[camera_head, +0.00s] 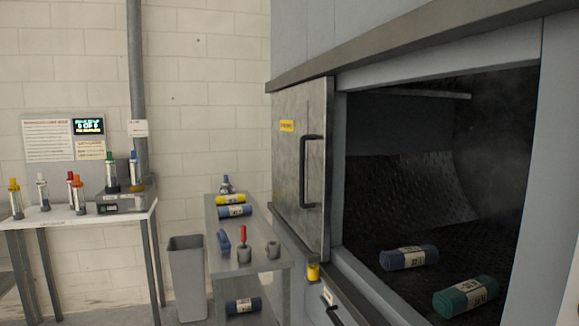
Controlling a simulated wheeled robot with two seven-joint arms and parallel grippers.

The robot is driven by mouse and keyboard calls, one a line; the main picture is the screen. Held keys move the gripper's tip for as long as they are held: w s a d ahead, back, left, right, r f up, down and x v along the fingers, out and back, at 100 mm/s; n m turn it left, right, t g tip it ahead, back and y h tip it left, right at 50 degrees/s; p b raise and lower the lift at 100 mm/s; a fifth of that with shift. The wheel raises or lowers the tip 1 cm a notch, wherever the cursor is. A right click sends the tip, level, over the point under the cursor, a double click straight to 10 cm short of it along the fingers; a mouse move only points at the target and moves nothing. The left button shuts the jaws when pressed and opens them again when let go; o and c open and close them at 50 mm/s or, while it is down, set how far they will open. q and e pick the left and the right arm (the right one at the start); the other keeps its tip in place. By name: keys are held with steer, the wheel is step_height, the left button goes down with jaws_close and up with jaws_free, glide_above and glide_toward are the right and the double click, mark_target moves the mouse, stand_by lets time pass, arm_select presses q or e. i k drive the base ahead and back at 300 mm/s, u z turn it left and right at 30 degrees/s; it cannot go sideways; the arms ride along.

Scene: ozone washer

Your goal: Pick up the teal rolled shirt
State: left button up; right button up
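The teal rolled shirt (466,297) lies inside the open washer (430,180), near the front right of its dark floor. It has a pale label with dark markings around it. A blue rolled shirt (408,257) lies behind it and to its left, apart from it. Neither of my grippers shows in the head view.
The washer's grey door (302,165), with a black handle, stands left of the opening. A metal table (262,262) holds rolled bundles and small tools. A grey bin (188,278) stands beside it. A white table (75,216) with several bottles stands at the left.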

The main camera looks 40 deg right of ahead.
mark_target(452, 302)
steer(key=z, duration=1.25)
